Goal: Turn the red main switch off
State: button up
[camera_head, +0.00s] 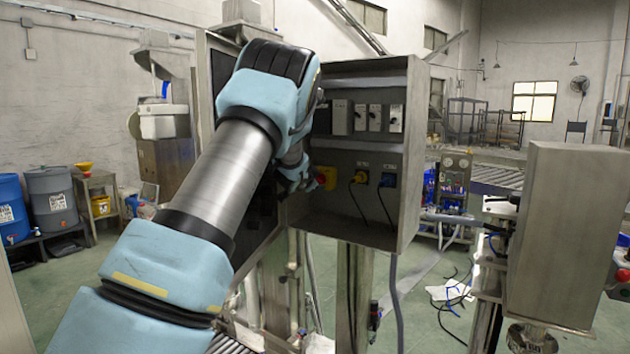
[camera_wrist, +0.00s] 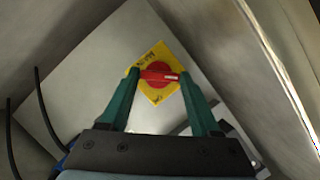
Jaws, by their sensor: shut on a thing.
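The red main switch (camera_wrist: 158,76) is a red rotary knob with a white mark on a yellow plate (camera_wrist: 150,60). In the wrist view my gripper (camera_wrist: 160,77) has its two green fingers on either side of the knob, shut on it. The white mark points to the right in that view. In the head view the switch (camera_head: 325,177) sits low on the back panel of an open grey cabinet (camera_head: 350,220), and my gripper (camera_head: 305,178) reaches it from the left, partly hidden by my arm.
Yellow and blue plugs (camera_head: 388,180) with black cables are right of the switch. A row of breakers (camera_head: 367,118) is above. The cabinet's side walls stand close around my gripper. A grey box (camera_head: 565,235) stands at the right.

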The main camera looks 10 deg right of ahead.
jog(key=o, duration=1.4)
jog(key=b+v, duration=0.5)
jog(key=v, duration=0.5)
jog(key=shift+s+a, duration=0.2)
jog(key=shift+s, duration=0.15)
